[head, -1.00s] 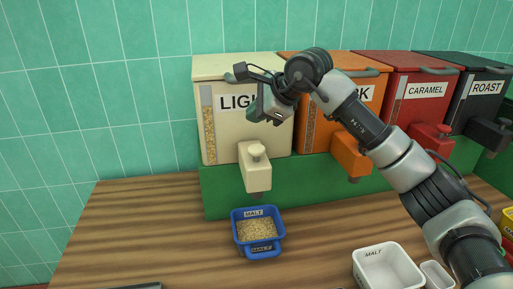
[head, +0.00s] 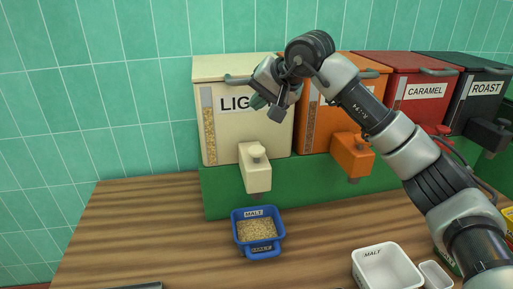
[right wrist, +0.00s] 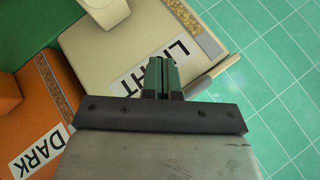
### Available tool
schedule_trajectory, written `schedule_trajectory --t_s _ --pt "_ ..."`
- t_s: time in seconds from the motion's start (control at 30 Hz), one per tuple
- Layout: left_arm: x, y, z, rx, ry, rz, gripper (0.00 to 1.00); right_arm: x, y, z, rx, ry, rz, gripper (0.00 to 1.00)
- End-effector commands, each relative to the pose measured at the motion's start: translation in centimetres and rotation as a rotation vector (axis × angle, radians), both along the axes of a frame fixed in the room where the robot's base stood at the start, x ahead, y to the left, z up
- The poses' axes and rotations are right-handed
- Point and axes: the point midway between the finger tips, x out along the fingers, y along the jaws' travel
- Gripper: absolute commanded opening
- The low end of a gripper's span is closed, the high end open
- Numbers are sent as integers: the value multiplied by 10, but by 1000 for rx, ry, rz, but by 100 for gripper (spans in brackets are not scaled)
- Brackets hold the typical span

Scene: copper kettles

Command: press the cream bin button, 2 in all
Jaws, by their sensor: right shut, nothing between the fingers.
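The cream bin (head: 235,130) with the LIGHT label stands at the left end of the bin row. Its round cream button (head: 256,152) sits on top of the spout block at the bin's lower front. My right gripper (head: 268,106) is shut and empty, in front of the bin's label, above the button and apart from it. In the right wrist view the shut fingers (right wrist: 160,72) overlap the LIGHT label, and part of the cream spout (right wrist: 103,10) shows at the top edge. My left gripper is not in view.
A blue MALT tub (head: 238,232) holding grain stands below the cream spout. Orange (head: 312,140), red (head: 425,112) and black (head: 470,108) bins stand to the right. An empty white MALT tub (head: 386,270) is at the front right.

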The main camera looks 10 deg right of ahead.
Motion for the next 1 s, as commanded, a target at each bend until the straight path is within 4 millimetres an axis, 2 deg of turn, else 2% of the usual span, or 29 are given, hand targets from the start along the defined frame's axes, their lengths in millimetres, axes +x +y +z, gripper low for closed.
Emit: schedule_trajectory --t_s 0.23,0.67,0.87,1.0 --pt "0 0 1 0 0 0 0 1 -1 6 -131 -96 143 0" --pt "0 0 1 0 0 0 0 1 -1 5 -144 -104 157 0" --pt "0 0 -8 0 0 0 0 1 -1 -6 -143 -103 157 0" --pt "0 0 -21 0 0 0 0 1 -1 -21 -142 -103 158 0"
